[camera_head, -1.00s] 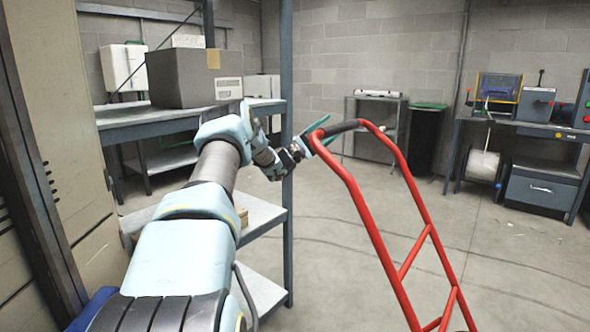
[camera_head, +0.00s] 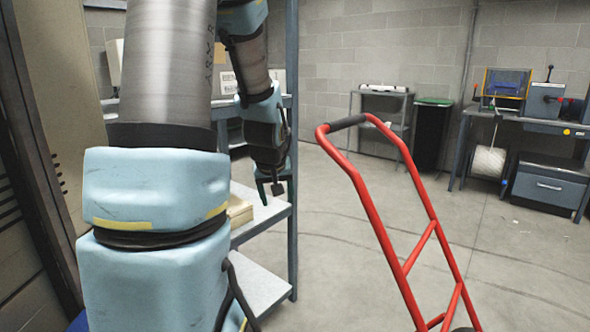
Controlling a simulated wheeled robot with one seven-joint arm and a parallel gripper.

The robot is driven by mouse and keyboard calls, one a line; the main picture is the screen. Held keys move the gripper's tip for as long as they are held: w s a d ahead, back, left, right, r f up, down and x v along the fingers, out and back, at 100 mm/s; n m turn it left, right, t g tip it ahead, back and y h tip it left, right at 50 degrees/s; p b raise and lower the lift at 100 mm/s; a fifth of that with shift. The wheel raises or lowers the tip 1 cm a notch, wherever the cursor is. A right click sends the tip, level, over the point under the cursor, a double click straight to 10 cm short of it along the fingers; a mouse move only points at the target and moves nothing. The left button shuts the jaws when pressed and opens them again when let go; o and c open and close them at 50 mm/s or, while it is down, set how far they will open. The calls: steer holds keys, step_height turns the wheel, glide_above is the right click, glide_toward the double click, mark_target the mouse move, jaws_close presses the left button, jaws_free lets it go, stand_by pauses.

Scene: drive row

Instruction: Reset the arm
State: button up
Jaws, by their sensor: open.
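My arm is folded upright on the left, with its forearm hanging down. My gripper (camera_head: 272,190) points downward in front of the grey shelf rack (camera_head: 293,150). It is open, with nothing seen between its fingers. It is apart from the red hand truck (camera_head: 420,243), which stands to its right with a black grip (camera_head: 348,122) on the top of its handle. My arm hides much of the shelf rack and what stands on it.
A cardboard-coloured item (camera_head: 240,212) lies on the rack's middle shelf. A workbench (camera_head: 540,127) with machines stands at the back right. A black bin (camera_head: 431,136) and a small metal stand (camera_head: 382,118) are by the back wall. The floor (camera_head: 360,250) around the hand truck is mostly clear.

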steer(key=s+a+f+m+g, duration=0.2)
steer(key=s+g, duration=0.2)
steer(key=s, duration=1.2)
step_height(320, 180, up, 13)
steer(key=p, duration=1.3)
steer(key=shift+s+a+m, duration=0.15)
steer(key=shift+s+m, duration=0.05)
steer(key=shift+m, duration=0.1)
steer(key=shift+f, duration=0.15)
